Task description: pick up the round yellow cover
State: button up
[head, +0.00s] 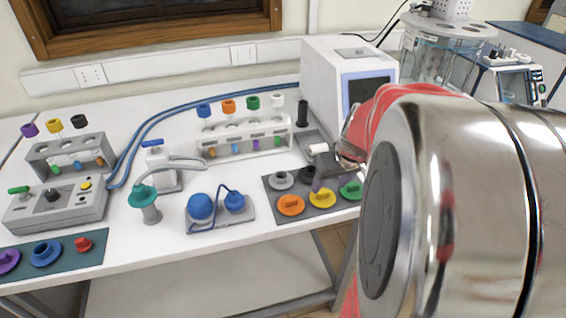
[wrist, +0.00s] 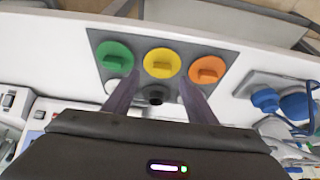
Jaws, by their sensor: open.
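The round yellow cover (head: 322,198) lies on a grey mat (head: 263,191) at the table's front edge, between an orange cover (head: 291,205) and a green cover (head: 351,190). A raised bar crosses its top. In the wrist view, the yellow cover (wrist: 162,63) is just beyond the fingertips, in line with the gap between them. My gripper (wrist: 158,78) is open and empty, its two purple fingers apart. In the head view, my arm hides most of the gripper; a purple finger shows behind the yellow cover. I cannot tell the fingertips' height above the mat.
A black piece (wrist: 155,96) sits between my fingers, with a white piece (wrist: 113,87) beside the left finger. A grey cover (head: 281,180) lies behind the orange one. A blue device (head: 203,208) stands left of the mat. A white machine (head: 345,75) stands behind.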

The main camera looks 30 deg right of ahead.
aim_at(324, 192)
jog(key=shift+x, duration=2.65)
jog(key=shift+a, duration=0.1)
jog(key=shift+c, duration=0.4)
jog(key=c, duration=1.1)
